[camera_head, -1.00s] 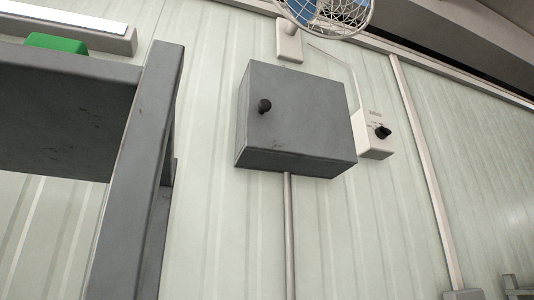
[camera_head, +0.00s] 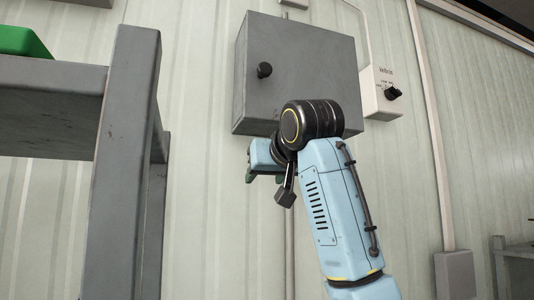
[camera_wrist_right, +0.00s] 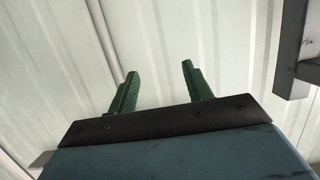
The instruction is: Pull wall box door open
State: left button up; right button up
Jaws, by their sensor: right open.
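The grey wall box (camera_head: 300,65) hangs on the ribbed wall, and its door looks shut. A black knob (camera_head: 264,70) sits on the left part of the door. My right arm rises in front of the box and hides its lower right part. My right gripper (camera_head: 265,178) is just below the box's lower left part, with its green fingers partly hidden. In the right wrist view my right gripper (camera_wrist_right: 158,85) has its two green fingers apart with nothing between them, facing the wall. The box is not seen in that view. My left gripper is not in view.
A grey metal frame (camera_head: 125,150) stands at the left, with a green object (camera_head: 25,42) on it. A white control box (camera_head: 383,95) with a black dial is right of the wall box. A thin pipe (camera_wrist_right: 105,40) runs along the wall.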

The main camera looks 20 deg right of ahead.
jog(key=s+r+t, duration=0.2)
jog(key=s+r, duration=0.7)
jog(key=r, duration=0.4)
jog(key=t+p, duration=0.1)
jog(key=p, duration=0.1)
send_near(266, 68)
jog(key=w+p, duration=0.4)
jog(key=w, duration=0.4)
jog(key=shift+a+r+p, duration=0.1)
jog(key=shift+a+p, duration=0.05)
jog(key=shift+p, duration=0.2)
jog(key=shift+w, duration=0.55)
grip_shut()
